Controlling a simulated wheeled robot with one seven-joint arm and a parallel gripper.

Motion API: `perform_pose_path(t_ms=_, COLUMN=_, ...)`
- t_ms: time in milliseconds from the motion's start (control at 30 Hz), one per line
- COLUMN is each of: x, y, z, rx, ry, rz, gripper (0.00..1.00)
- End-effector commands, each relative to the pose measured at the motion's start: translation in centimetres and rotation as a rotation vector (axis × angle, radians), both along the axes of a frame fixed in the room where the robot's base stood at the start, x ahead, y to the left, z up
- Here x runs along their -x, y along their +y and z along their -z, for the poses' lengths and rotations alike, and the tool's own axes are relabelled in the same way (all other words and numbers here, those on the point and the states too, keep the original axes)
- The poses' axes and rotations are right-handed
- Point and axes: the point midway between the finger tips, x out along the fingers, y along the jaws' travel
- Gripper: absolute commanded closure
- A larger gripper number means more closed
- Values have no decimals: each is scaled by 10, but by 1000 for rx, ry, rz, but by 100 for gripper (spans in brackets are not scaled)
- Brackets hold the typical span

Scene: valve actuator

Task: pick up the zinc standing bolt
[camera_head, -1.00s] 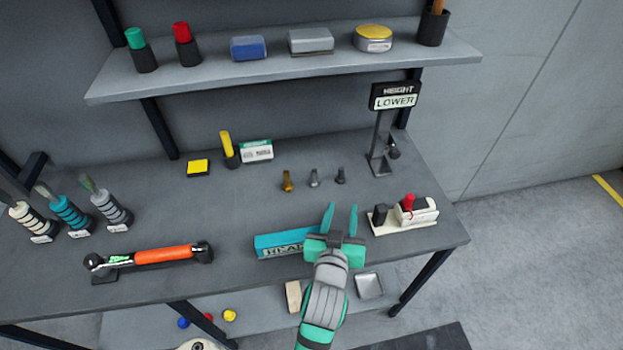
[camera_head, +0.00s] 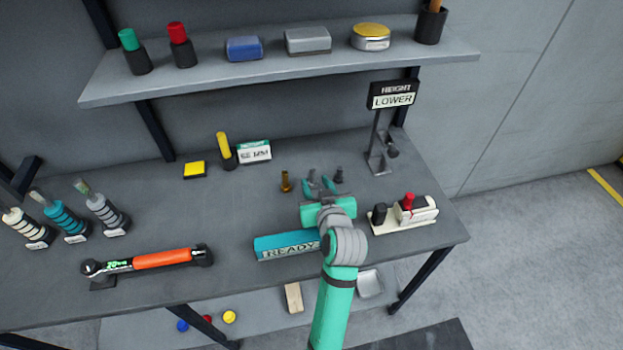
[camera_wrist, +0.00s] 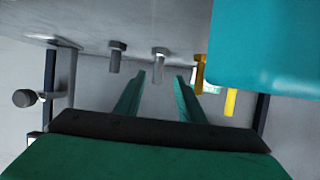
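The zinc bolt (camera_head: 311,174) stands upright on the bench, between a brass bolt (camera_head: 286,182) and a dark bolt (camera_head: 339,174). My gripper (camera_head: 321,184) is open and empty, just in front of the zinc bolt, its fingers pointing toward the bolt row. In the wrist view the scene appears upside down. There the zinc bolt (camera_wrist: 159,64) lines up with the gap between my open fingertips (camera_wrist: 160,78). The dark bolt (camera_wrist: 116,56) is to the left and the brass bolt (camera_wrist: 199,72) to the right. The remaining distance to the zinc bolt is hard to tell.
A teal READY block (camera_head: 287,247) lies just left of my wrist. A cream device with a red lever (camera_head: 405,213) is to the right. The HEIGHT LOWER sign post (camera_head: 378,140) stands behind right. An orange wrench (camera_head: 150,260) lies left. The shelf (camera_head: 200,75) is above.

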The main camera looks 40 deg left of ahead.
Motion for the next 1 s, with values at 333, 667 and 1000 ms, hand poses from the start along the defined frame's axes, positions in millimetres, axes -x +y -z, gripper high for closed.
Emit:
perform_pose_path(t_ms=333, x=-20, y=20, z=10, rx=2, ry=0, rz=1, gripper=64)
perform_pose_path(t_ms=667, x=-39, y=42, z=22, rx=1, ry=-1, rz=1, gripper=64)
perform_pose_path(t_ms=1000, x=-39, y=42, z=22, rx=0, ry=-2, rz=1, gripper=98)
